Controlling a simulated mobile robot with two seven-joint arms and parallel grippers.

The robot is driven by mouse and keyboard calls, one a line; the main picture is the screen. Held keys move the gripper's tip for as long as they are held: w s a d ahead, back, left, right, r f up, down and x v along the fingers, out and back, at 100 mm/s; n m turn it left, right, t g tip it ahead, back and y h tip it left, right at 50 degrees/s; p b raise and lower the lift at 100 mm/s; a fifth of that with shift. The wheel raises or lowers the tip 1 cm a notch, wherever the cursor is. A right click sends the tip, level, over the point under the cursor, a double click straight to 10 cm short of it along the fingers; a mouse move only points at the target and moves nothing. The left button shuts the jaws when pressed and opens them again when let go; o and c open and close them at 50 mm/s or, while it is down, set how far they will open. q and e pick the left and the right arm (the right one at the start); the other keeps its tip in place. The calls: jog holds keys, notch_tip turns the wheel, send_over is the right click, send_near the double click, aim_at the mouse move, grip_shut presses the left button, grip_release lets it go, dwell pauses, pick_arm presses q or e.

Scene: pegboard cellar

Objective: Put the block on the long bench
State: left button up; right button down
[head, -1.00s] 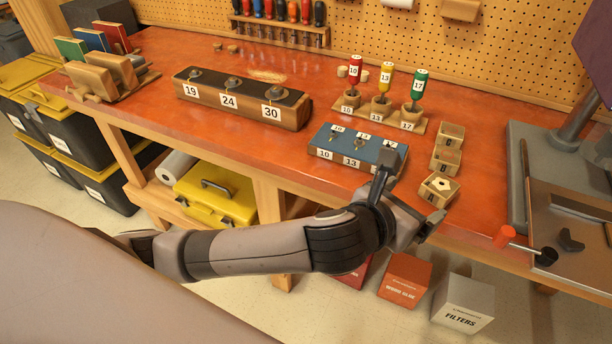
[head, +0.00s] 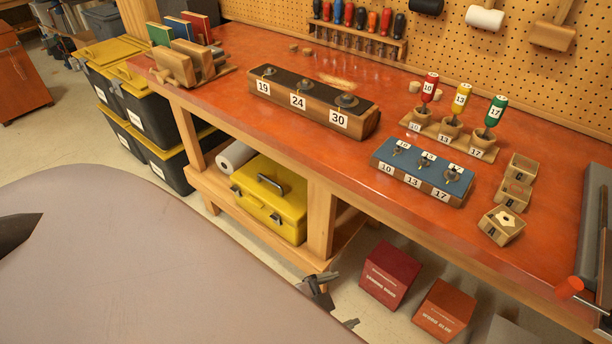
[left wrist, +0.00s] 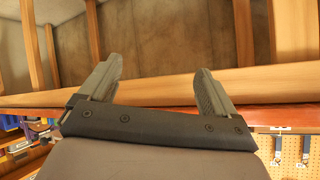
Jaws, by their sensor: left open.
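The long bench (head: 300,140) has a red-orange top and wooden legs. Two numbered blocks rest on it. One is a dark-topped wooden block (head: 313,108) marked 19, 24, 30. The other is a smaller blue-topped block (head: 423,176) marked 10, 13, 17, near the front edge. I cannot tell which block is meant. My left gripper (head: 335,307) shows partly at the bottom of the head view, lower in the picture than the bench's front edge. In the left wrist view its fingers (left wrist: 157,85) are apart with nothing between them. My right gripper is not in view.
Small wooden boxes, including box A (head: 502,226), stand at the bench's right. A stand (head: 450,137) holds red, yellow and green handles. A yellow toolbox (head: 268,200) sits on the lower shelf. Red boxes (head: 390,273) are on the floor. The front middle of the bench top is clear.

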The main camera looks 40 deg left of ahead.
pick_arm(q)
jog(key=s+a+f+n+y, duration=0.1)
jog(key=s+a+f+n, duration=0.2)
jog(key=s+a+n, duration=0.1)
jog(key=shift+s+n+g, duration=0.25)
jog(key=shift+n+g, duration=0.05)
jog(key=shift+n, duration=0.2)
jog(key=shift+a, duration=0.1)
dwell(1.0)
